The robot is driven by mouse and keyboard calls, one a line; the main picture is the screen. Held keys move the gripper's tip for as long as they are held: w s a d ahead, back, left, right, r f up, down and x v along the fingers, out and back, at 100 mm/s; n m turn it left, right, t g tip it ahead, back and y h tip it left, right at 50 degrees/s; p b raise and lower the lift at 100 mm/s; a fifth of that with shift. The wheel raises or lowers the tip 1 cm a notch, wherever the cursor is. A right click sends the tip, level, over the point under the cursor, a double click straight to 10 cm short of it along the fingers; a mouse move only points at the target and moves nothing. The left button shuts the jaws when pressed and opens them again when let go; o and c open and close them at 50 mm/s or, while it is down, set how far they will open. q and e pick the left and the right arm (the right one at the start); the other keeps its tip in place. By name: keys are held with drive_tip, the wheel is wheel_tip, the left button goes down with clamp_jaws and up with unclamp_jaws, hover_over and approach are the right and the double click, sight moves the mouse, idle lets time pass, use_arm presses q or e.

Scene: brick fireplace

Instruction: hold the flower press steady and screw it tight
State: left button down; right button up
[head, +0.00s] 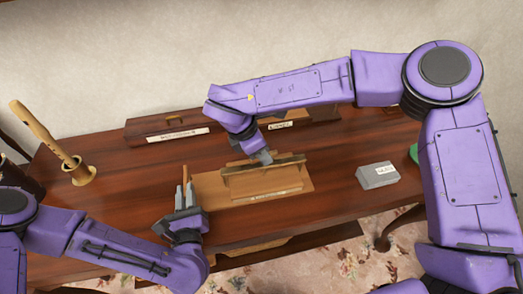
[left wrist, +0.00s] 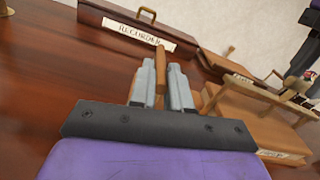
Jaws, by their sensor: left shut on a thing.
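The flower press (head: 285,183) is a light wooden block with a raised cross bar and a white label on its front, in the middle of the desk. It also shows at the right of the left wrist view (left wrist: 250,112). My left gripper (head: 184,196) stands upright at the press's left side, shut on a thin brown wooden piece (head: 185,172). That piece sticks up between the fingers in the left wrist view (left wrist: 160,62); whether it joins the press is unclear. My right gripper (head: 262,157) reaches down at the cross bar; its fingertips are too small and covered to read.
A dark case (head: 170,128) labelled RECORDER lies at the back, with another labelled piece (head: 280,125) beside it. A grey labelled box (head: 376,176) lies right of the press. A wooden recorder (head: 38,128) leans from a brass stand (head: 80,173) at the left. Bare desk separates them.

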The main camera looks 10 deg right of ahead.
drive_tip(key=v, duration=1.2)
drive_tip(key=shift+d, duration=0.1)
use_arm(q)
drive_tip(key=c, duration=1)
unclamp_jaws()
